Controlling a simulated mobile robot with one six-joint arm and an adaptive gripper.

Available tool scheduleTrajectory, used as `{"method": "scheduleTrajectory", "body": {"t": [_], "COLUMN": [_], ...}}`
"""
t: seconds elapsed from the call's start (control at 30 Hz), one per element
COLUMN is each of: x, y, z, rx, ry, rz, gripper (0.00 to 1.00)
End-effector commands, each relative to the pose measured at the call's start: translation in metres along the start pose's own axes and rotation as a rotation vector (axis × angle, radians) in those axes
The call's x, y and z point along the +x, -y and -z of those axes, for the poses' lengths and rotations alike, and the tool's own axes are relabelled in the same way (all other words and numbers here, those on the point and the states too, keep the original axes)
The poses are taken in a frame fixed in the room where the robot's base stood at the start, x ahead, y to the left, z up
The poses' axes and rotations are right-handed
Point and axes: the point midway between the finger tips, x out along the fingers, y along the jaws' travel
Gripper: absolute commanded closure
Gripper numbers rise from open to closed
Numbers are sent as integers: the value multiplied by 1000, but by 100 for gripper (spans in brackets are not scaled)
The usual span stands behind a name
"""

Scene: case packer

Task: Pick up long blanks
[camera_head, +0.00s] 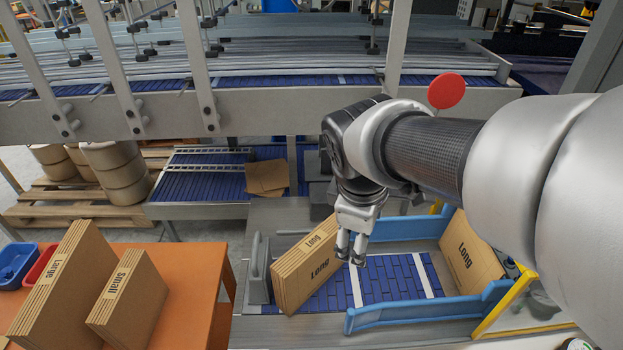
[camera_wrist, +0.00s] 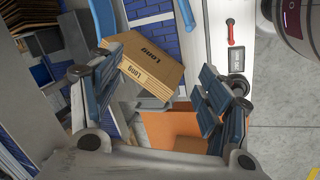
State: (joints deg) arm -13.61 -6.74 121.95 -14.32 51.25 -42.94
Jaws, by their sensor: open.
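A brown bundle of long blanks (camera_head: 305,270), marked "Long", stands tilted on the left part of the blue conveyor (camera_head: 385,279). It also shows in the wrist view (camera_wrist: 150,72), beyond and between my spread fingers. My gripper (camera_head: 351,252) is open and empty, just right of this bundle's upper right end in the head view. I cannot tell whether a finger touches it. A second "Long" blank (camera_head: 470,254) leans at the conveyor's right end, partly behind my arm. My gripper's fingers also show apart in the wrist view (camera_wrist: 160,75).
Blue guide rails (camera_head: 425,311) flank the conveyor. A grey upright plate (camera_head: 258,270) stands left of the bundle. An orange table (camera_head: 178,290) at left holds "Large" (camera_head: 58,285) and "Small" (camera_head: 128,300) blanks. The machine frame (camera_head: 270,113) crosses behind my arm.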

Motion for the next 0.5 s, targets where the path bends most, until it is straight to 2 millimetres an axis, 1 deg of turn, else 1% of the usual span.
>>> {"method": "scheduleTrajectory", "body": {"t": [0.03, 0.17, 0.2, 0.3, 0.4, 0.5], "x": [12, 43, 54, 82, 108, 126], "y": [-8, -25, -28, -32, -31, -29], "z": [18, 64, 78, 112, 140, 160], "rx": [-122, -456, -560, -807, -1011, -1155], "ry": [19, 59, 71, 100, 122, 138], "rz": [7, 10, 12, 18, 26, 30], "gripper": [30, 30, 30, 30, 30, 30]}}
